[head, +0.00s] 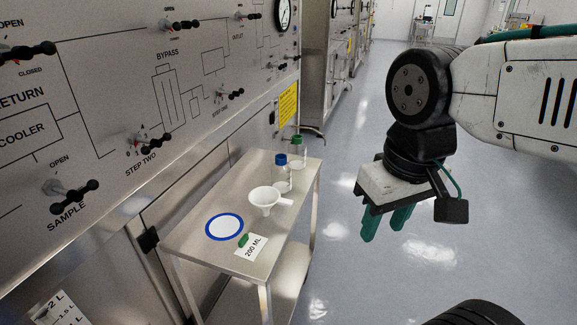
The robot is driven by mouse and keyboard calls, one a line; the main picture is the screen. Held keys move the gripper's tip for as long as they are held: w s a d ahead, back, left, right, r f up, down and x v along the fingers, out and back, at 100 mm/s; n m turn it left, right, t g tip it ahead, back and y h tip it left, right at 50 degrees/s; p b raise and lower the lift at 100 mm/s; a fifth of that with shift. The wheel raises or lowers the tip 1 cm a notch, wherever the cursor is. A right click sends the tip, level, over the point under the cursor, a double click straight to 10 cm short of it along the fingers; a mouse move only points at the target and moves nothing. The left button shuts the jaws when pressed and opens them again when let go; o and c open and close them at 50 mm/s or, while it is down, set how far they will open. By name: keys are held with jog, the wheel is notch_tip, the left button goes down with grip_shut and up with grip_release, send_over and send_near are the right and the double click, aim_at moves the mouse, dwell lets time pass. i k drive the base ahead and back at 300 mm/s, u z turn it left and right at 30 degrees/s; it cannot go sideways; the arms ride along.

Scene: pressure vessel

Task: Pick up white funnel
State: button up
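The white funnel (264,198) stands on the small metal table (190,240), around the middle of its top, with a tab sticking out to its right. My gripper (385,226) hangs in the air to the right of the table, apart from the funnel, with its green fingers pointing down. The two fingers are seen partly overlapping, and I cannot tell how far apart they are. Nothing is seen held in them.
A blue-capped bottle (281,172) and a green-capped bottle (298,147) stand behind the funnel. A blue-rimmed white disc (224,227), a small green object (243,240) and a "200 ML" label (254,247) lie in front. A control panel (120,95) with valve handles rises left. Floor right is clear.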

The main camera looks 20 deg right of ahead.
aim_at(264, 197)
jog(key=k, duration=1.25)
jog(key=z, duration=0.8)
jog(key=i, duration=1.05)
jog(key=u, duration=0.6)
jog(key=i, duration=0.6)
jog(key=u, duration=0.65)
